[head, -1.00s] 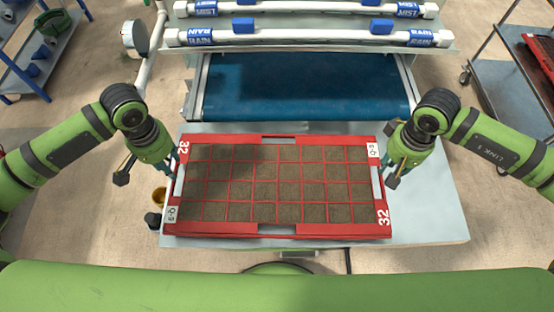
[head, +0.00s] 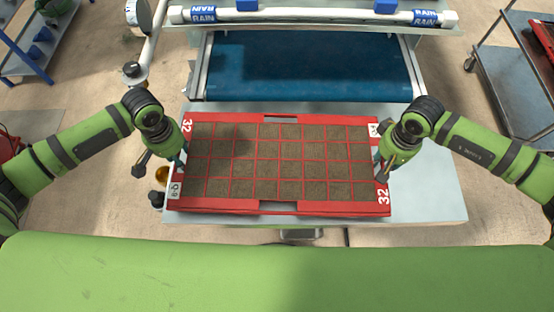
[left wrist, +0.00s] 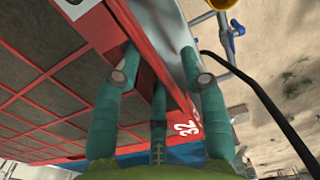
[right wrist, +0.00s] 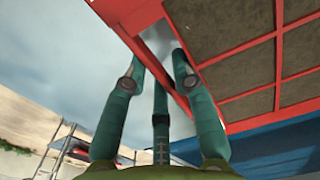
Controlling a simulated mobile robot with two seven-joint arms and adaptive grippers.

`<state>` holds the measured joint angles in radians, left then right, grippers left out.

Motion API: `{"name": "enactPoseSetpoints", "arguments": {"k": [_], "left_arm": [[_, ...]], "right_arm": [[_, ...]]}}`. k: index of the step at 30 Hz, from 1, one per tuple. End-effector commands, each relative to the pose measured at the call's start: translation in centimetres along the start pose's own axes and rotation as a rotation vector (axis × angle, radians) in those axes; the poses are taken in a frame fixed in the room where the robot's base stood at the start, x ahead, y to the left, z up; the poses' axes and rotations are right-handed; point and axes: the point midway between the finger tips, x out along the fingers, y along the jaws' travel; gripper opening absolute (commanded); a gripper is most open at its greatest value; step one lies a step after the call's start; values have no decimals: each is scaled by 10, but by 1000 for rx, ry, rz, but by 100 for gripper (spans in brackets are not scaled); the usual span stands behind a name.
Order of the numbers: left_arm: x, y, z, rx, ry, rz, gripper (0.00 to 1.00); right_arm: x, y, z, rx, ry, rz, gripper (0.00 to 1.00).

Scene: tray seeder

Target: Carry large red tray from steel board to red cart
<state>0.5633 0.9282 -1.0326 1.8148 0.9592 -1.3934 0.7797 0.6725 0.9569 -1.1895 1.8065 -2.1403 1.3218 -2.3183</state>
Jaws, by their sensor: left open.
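The large red tray (head: 279,207), a grid of soil-filled cells marked 32, lies flat on the steel board (head: 428,195). It spans the middle of the head view, with slots along its rim. My left gripper (head: 180,168) is open at the tray's left side; in the left wrist view its fingers (left wrist: 158,60) stand apart on either side of the red rim (left wrist: 135,25). My right gripper (head: 381,170) is at the right side. In the right wrist view its fingers (right wrist: 158,60) are closer together around the rim by a slot; whether they grip is unclear.
A blue conveyor belt (head: 305,68) with white pipes labelled RAIN (head: 310,17) stands behind the board. A steel cart (head: 512,85) with something red (head: 543,35) on it stands at far right. A blue-framed shelf (head: 40,50) is at far left. Floor shows between.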

Motion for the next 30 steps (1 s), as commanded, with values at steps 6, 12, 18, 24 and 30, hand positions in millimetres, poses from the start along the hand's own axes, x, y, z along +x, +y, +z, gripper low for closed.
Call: {"name": "enactPoseSetpoints", "arguments": {"k": [6, 12, 18, 24, 30], "left_arm": [[2, 0, 0, 0, 0, -1, 42], [2, 0, 0, 0, 0, -1, 0], [2, 0, 0, -1, 0, -1, 0], [0, 0, -1, -1, 4, 0, 0], [-9, 0, -1, -1, 4, 0, 0]], "right_arm": [[2, 0, 0, 0, 0, 0, 27], [2, 0, 0, 0, 0, 0, 0], [2, 0, 0, 0, 0, 0, 0], [-1, 0, -1, 0, 3, -1, 0], [-10, 0, -1, 0, 3, -1, 0]]}}
